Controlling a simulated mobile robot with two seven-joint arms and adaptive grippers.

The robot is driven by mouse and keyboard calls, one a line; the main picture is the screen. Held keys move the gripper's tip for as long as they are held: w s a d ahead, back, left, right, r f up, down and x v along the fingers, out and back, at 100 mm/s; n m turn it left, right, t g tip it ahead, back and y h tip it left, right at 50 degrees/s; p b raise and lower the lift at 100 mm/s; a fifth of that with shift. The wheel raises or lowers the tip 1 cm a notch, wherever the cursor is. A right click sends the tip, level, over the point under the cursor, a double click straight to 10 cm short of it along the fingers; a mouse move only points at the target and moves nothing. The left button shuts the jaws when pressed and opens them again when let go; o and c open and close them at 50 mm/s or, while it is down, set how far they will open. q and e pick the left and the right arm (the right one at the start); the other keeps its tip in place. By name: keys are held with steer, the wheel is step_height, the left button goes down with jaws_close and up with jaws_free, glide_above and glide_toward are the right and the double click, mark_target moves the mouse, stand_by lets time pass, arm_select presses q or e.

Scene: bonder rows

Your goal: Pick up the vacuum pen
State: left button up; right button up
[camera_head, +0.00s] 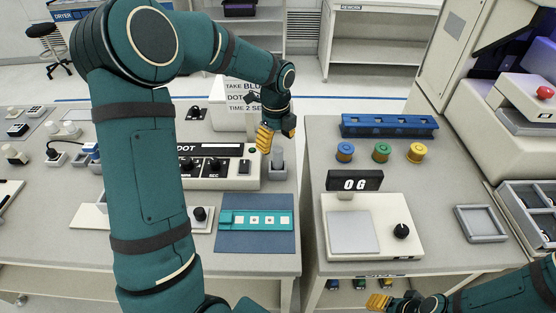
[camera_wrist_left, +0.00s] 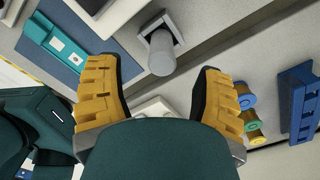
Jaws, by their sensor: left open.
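A plain grey cylinder stands upright in a square grey holder on the left bench, right of the DOT control box; it is likely the vacuum pen (camera_head: 278,159), though I cannot be sure. In the left wrist view the cylinder (camera_wrist_left: 162,54) shows beyond the space between the fingertips, apart from them. My left gripper (camera_head: 264,139) has yellow fingers pointing down, just left of the cylinder in the head view. It is open and empty in the left wrist view (camera_wrist_left: 158,85). My right gripper (camera_head: 378,302) is low at the bottom edge; its jaw opening is unclear.
The DOT control box (camera_head: 222,172) and a blue mat (camera_head: 255,240) with a teal strip (camera_head: 232,217) lie nearby. A gap separates the right bench, which holds a scale (camera_head: 372,250), a blue rack (camera_head: 390,126) and coloured spools (camera_head: 381,152). A sign (camera_head: 235,92) stands behind.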

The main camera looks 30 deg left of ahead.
mark_target(278, 157)
arm_select(q)
steer(key=shift+w+d+f+b, duration=0.1)
steer(key=shift+f+b, duration=0.3)
steer(key=shift+f, duration=1.25)
steer(key=shift+d+f+b, duration=0.1)
steer(key=shift+f+b, duration=0.3)
steer(key=shift+f, duration=1.25)
jaws_close()
